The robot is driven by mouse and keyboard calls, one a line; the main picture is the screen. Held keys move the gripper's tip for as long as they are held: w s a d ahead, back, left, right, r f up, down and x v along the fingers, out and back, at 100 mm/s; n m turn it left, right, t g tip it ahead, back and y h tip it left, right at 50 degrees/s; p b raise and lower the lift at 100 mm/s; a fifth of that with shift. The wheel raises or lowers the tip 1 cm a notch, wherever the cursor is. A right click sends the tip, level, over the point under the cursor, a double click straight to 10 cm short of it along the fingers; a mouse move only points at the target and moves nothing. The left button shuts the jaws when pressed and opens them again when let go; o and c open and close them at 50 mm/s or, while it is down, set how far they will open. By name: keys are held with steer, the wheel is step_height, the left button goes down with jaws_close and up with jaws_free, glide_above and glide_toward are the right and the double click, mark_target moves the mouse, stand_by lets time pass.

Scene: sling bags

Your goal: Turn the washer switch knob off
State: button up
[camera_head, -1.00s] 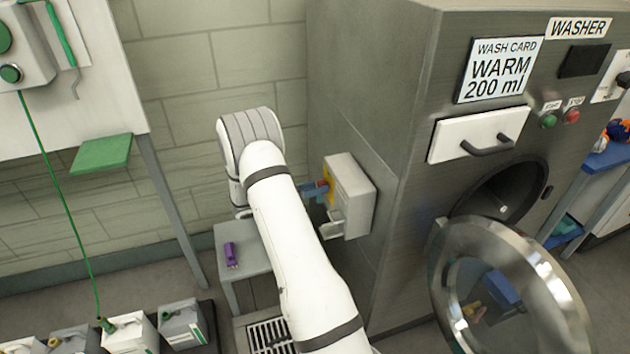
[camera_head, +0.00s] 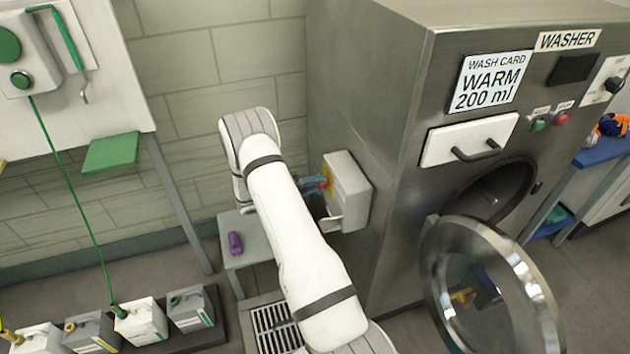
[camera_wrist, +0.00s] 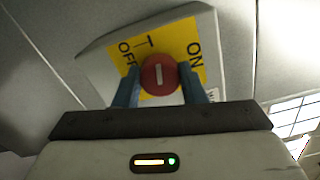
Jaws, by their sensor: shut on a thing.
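The switch knob is a round red knob (camera_wrist: 158,75) with a pale bar mark, on a yellow plate (camera_wrist: 190,42) lettered OFF and ON in the wrist view. The bar points between the two words, along the gripper's own line. My gripper's blue fingers (camera_wrist: 159,92) stand on both sides of the knob and are shut on it. In the head view my gripper (camera_head: 318,184) reaches the yellow front of a grey switch box (camera_head: 352,195) on the washer's left side. My white arm hides part of this area. The washer (camera_head: 400,120) stands at the right.
The washer's round glass door (camera_head: 500,235) hangs open. A grey stool (camera_head: 252,258) with a purple item (camera_head: 235,243) stands behind my arm. Several jugs (camera_head: 140,320) line the floor at left. A green shelf (camera_head: 112,152) juts from the left panel.

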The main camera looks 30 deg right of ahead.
steer(key=shift+n+p, duration=0.4)
steer(key=shift+n, duration=1.2)
steer(key=o, duration=1)
steer(key=b+v, duration=0.1)
steer(key=v, duration=0.7)
